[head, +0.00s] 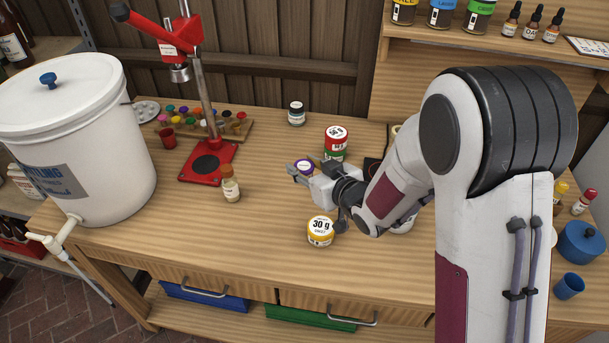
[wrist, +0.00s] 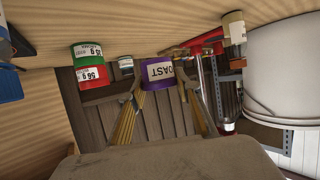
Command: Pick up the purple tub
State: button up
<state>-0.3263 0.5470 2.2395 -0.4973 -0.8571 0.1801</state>
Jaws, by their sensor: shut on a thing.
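The purple tub (wrist: 159,74) has a pale label with dark letters and sits between the two fingertips of my gripper (wrist: 160,92) in the wrist view. The wrist view is upside down. The fingers close on the tub's two sides. In the head view only the tub's purple and white top (head: 304,166) shows, at my gripper (head: 302,172), which hides the rest. I cannot tell whether the tub still touches the bench.
A red tub stacked on a green one (head: 336,140) stands just behind my gripper. A yellow tub (head: 320,232) stands in front. A small bottle (head: 230,186), a red capper (head: 207,165) and a white bucket (head: 80,140) are at left. The bench's front left is clear.

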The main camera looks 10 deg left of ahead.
jog(key=shift+r, duration=1.45)
